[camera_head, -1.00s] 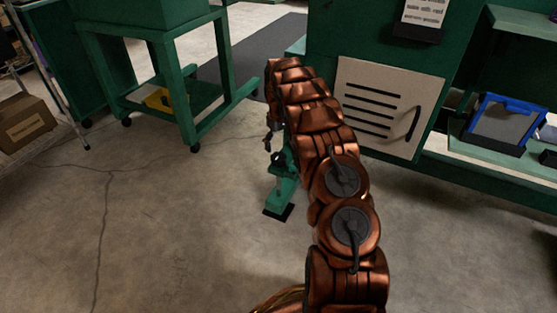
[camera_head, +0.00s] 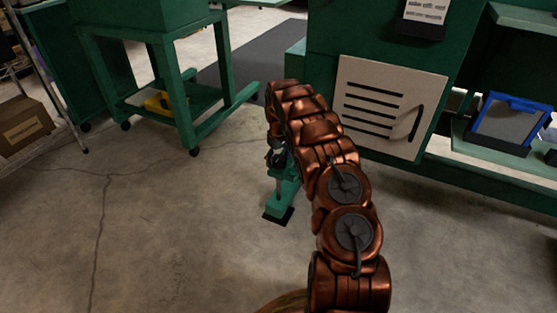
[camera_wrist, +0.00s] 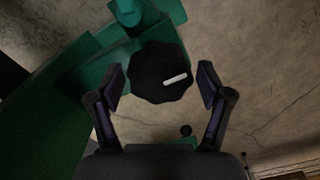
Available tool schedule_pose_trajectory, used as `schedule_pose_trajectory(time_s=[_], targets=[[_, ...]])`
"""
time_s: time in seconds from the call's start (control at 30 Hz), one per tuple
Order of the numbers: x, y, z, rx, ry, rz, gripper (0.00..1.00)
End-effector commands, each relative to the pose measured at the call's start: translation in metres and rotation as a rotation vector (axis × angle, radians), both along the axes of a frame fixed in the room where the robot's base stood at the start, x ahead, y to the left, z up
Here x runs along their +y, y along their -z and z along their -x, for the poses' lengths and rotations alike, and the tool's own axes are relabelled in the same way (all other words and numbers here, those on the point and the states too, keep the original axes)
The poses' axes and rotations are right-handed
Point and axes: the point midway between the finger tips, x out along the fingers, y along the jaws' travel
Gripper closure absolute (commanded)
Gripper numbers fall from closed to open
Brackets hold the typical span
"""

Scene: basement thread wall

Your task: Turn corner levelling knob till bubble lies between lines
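In the wrist view a black scalloped knob (camera_wrist: 158,75) with a white mark on its top sits between the two fingers of my gripper (camera_wrist: 160,92). The fingers are apart, one on each side of the knob, with a small gap showing at both sides. The knob stands over a green foot (camera_wrist: 75,80). In the head view my arm hides most of the gripper and the knob; the green foot (camera_head: 283,195) with its dark pad shows on the floor beside my arm. No bubble or lines can be made out in either view.
A green machine body with a pale vented panel (camera_head: 385,107) stands behind my arm. A green stand (camera_head: 165,75) on casters is at the left, with a cardboard box (camera_head: 22,125) farther left. The concrete floor (camera_head: 150,230) at the front left is clear.

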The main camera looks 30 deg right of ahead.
Motion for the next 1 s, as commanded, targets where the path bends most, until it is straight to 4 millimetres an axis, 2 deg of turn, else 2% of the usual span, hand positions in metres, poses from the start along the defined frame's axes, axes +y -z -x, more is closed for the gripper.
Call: schedule_pose_trajectory(time_s=[0.07,0.43,0.73,1.0], targets=[[0.0001,0.0,-0.0001,0.0,0.0,0.0,0.34],[0.0002,-0.0001,-0.0001,0.0,0.0,0.0,0.72],[0.0012,-0.0017,0.0,0.001,0.038,-0.002,0.72],[0.0027,-0.0034,0.0002,0.003,0.198,-0.003,0.72]])
